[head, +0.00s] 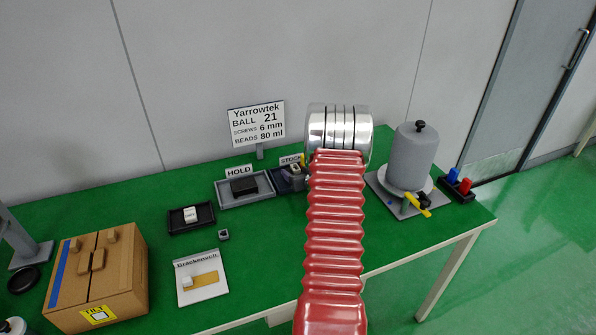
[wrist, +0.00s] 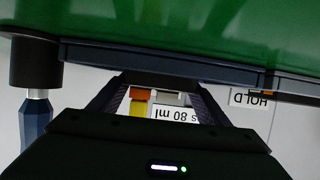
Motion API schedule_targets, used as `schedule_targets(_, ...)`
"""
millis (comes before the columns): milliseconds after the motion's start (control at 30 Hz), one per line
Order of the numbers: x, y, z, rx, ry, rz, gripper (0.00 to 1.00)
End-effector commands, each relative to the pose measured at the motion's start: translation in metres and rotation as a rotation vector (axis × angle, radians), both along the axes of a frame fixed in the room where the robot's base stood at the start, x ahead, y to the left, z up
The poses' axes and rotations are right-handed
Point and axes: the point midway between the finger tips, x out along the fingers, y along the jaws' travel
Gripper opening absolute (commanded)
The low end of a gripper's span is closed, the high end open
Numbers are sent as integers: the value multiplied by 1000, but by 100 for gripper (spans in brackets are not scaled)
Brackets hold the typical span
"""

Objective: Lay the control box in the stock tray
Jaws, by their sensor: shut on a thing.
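In the head view my arm's silver end covers much of this spot. Dark and yellow parts show at the tray beside it. Whether the box touches the tray floor cannot be told.
The HOLD tray (head: 225,198) with a dark box (head: 243,186) adjoins on the left. A black tray (head: 176,224) with a white item stands further left. A cardboard box (head: 98,275) is at front left. A grey cylinder device (head: 414,160) stands to the right.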

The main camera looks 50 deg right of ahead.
Motion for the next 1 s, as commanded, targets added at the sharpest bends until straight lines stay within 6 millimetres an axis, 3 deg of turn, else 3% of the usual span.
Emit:
schedule_targets(367, 0, 0, -5, -1, -2, 0, 44)
schedule_targets(400, 0, 0, -4, -1, -2, 0, 73)
schedule_targets(667, 0, 0, -5, -1, -1, 0, 91)
schedule_targets(1000, -2, 1, -4, 0, 0, 0, 92)
